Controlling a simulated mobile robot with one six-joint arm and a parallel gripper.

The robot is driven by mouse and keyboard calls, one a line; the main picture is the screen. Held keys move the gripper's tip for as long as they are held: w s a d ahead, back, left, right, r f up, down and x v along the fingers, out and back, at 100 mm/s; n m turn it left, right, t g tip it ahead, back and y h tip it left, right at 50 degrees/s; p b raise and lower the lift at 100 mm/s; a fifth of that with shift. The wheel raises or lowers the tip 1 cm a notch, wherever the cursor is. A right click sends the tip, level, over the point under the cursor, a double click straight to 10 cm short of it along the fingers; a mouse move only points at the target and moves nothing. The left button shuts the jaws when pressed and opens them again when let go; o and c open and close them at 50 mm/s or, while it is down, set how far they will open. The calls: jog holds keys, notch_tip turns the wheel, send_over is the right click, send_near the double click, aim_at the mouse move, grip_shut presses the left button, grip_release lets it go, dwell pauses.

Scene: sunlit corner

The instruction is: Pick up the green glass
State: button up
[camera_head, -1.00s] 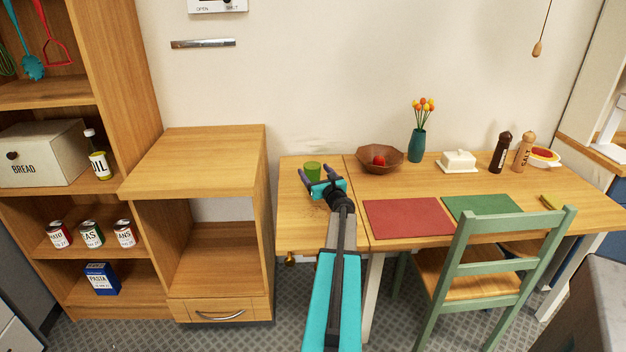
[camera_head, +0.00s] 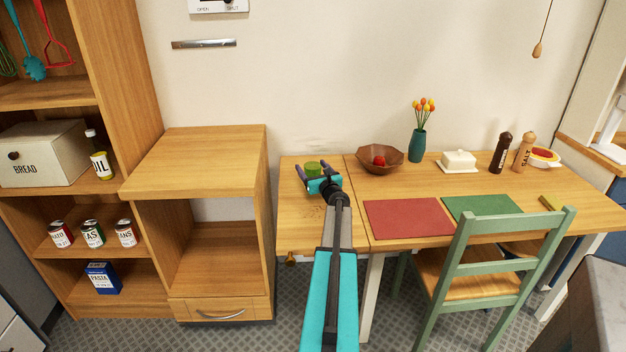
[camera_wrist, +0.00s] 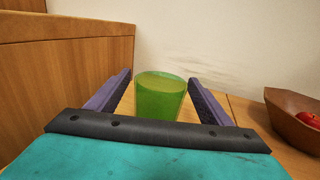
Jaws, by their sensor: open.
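The green glass (camera_wrist: 160,97) stands upright on the left end of the wooden table, near the wall. In the head view the green glass (camera_head: 313,168) shows just beyond my gripper, its lower part hidden. My gripper (camera_head: 312,174) is open, with its purple fingers pointing toward the wall. In the wrist view my gripper (camera_wrist: 158,84) has one finger on each side of the glass, with gaps between the fingers and the glass. The wrist view does not show clearly how far the glass sits between the fingertips.
A wooden bowl (camera_head: 380,160) with a red fruit stands to the right of the glass. A tall wooden cabinet (camera_head: 195,165) rises close on the left. The wall is behind. A red placemat (camera_head: 408,218) and a green chair (camera_head: 500,260) are to the right.

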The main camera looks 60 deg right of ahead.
aim_at(310, 164)
jog(key=shift+x, duration=1.55)
jog(key=c, duration=1.3)
jog(key=shift+r, duration=0.15)
jog(key=r, duration=0.3)
jog(key=shift+s+a+r, duration=0.15)
jog(key=shift+s, duration=0.25)
jog(key=s+a, duration=0.1)
jog(key=s, duration=0.3)
jog(key=s+a+r+b, duration=0.1)
jog(key=s+a, duration=0.1)
jog(key=s, duration=0.3)
jog(key=s+a, duration=0.2)
jog(key=s, duration=0.3)
jog(key=shift+s+a+r, duration=0.1)
jog(key=shift+r, duration=0.15)
